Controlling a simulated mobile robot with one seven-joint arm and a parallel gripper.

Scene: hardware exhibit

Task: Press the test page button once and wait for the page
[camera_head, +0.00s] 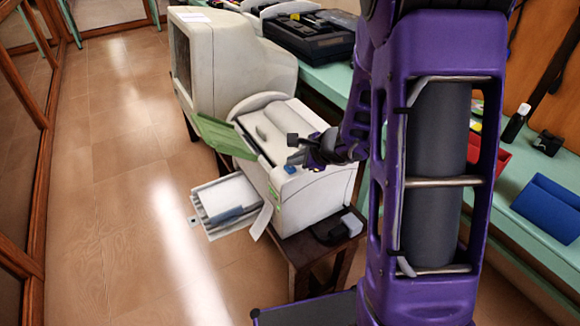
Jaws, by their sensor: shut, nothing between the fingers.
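A white printer (312,195) stands on a small dark wooden table, with a green flap (223,136) open on its left side and a tray (214,212) pulled out low on the left. White paper lies in the tray, and a white flap or sheet (262,222) hangs beside it. A small blue spot (290,169), possibly the test page button, shows on the printer's top near corner. My gripper (297,158) is shut and empty, just above and beside that spot. I cannot tell whether it touches.
A beige monitor (235,65) stands behind the printer. A dark device (348,228) sits at the table's near corner. A green counter (535,225) on the right holds a blue box (548,205) and other items. The floor (105,190) on the left is clear.

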